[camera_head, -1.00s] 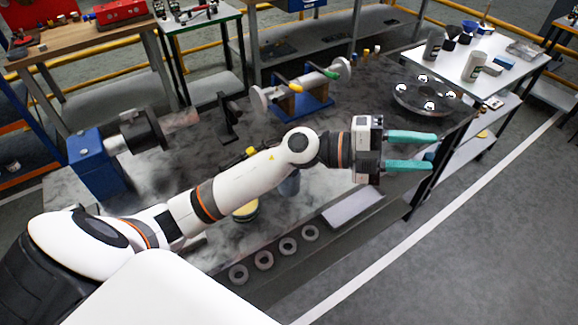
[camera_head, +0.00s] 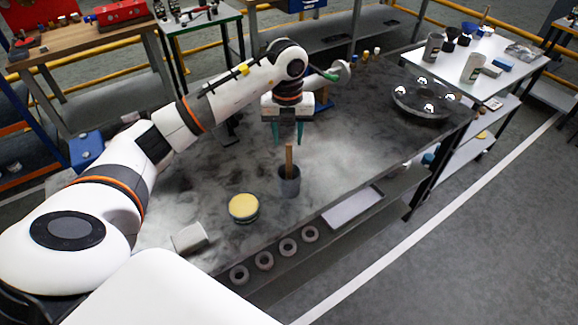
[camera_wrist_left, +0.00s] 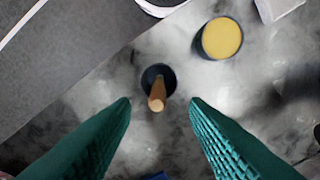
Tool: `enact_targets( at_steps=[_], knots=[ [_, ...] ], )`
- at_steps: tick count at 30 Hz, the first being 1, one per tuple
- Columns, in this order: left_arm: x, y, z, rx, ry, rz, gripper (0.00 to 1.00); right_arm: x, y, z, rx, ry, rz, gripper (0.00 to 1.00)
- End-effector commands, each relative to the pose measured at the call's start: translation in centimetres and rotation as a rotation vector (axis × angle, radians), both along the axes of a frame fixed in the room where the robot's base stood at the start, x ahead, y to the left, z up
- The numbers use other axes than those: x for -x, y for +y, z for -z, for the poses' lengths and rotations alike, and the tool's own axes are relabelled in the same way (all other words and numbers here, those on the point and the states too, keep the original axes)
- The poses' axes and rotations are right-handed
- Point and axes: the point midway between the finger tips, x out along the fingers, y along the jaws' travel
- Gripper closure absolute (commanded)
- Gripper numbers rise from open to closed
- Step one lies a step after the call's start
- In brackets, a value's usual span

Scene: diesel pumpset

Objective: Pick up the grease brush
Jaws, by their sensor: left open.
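The grease brush (camera_head: 289,160) shows as a brown wooden handle standing up out of a dark grey cup (camera_head: 289,186) on the workbench. Its lower end is hidden inside the cup. In the left wrist view the handle (camera_wrist_left: 157,97) points up toward the camera from the round cup (camera_wrist_left: 158,77). My left gripper (camera_head: 287,143) is open, its teal fingers pointing down above and just behind the handle in the head view. In the left wrist view the fingertips (camera_wrist_left: 160,102) stand on either side of the handle, with nothing between them touching it. My right gripper is out of view.
A tin with yellow contents (camera_head: 244,207) stands left of the cup, and a pale block (camera_head: 189,238) lies nearer the front edge. A dark disc with shiny balls (camera_head: 425,100) is at the bench's far right. The bench (camera_head: 345,150) right of the cup is clear.

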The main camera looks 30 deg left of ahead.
Motion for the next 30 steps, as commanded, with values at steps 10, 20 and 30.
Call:
enact_targets(
  at_steps=[10, 20, 30],
  knots=[
    [0.0, -0.2, 3.3, 0.004, 0.002, 0.002, 0.58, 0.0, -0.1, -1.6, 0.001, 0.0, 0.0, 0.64],
    [0.0, -0.2, 7.7, 0.004, 0.001, 0.002, 0.58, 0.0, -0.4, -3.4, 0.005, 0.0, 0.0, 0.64],
    [-0.1, -0.2, 8.0, 0.003, -0.002, 0.003, 0.73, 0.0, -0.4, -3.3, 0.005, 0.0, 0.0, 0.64]
  ],
)
